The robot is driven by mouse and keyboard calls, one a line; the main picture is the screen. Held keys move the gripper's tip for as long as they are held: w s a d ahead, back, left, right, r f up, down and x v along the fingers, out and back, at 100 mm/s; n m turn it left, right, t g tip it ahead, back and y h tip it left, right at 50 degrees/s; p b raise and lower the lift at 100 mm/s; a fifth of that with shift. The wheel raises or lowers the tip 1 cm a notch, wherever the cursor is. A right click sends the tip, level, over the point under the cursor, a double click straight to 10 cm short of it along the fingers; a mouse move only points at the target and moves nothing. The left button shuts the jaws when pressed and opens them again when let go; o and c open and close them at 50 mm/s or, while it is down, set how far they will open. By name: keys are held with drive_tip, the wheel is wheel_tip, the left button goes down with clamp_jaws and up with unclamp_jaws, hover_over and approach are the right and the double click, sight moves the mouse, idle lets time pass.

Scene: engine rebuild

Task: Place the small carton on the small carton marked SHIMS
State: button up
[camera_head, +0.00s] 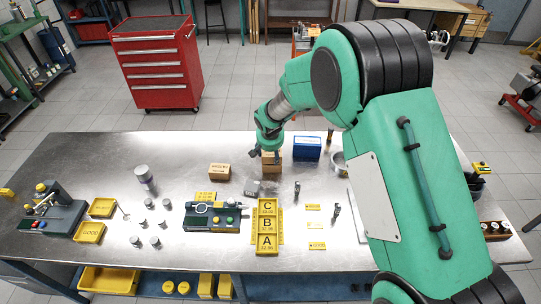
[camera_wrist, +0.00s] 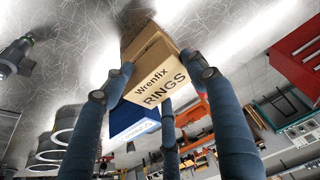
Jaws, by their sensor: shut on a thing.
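A small brown carton (camera_head: 271,161) is under my gripper (camera_head: 269,152) near the back middle of the table. In the wrist view this carton (camera_wrist: 156,84) is between my gripper's fingers (camera_wrist: 160,95), with a label reading "Wrenfix RINGS". My gripper is shut on it. I cannot tell whether its underside touches the table. Another small brown carton (camera_head: 219,170) stands to the left on the table, apart from the gripper; its print is too small to read, so I cannot confirm SHIMS.
A blue box (camera_head: 307,148) stands just right of my gripper, with a metal ring (camera_head: 338,162) beyond it. A clear bag (camera_head: 252,187) lies in front. Yellow bins marked A, B and C (camera_head: 267,225) and a gauge fixture (camera_head: 212,217) stand nearer. A metal cylinder (camera_head: 145,177) is further left.

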drive_tip(key=shift+f, duration=0.5)
drive_tip(key=shift+f, duration=0.1)
drive_tip(key=o, duration=1.2)
drive_tip(key=p+v, duration=0.1)
drive_tip(key=v, duration=1.1)
drive_tip(key=shift+r, duration=0.25)
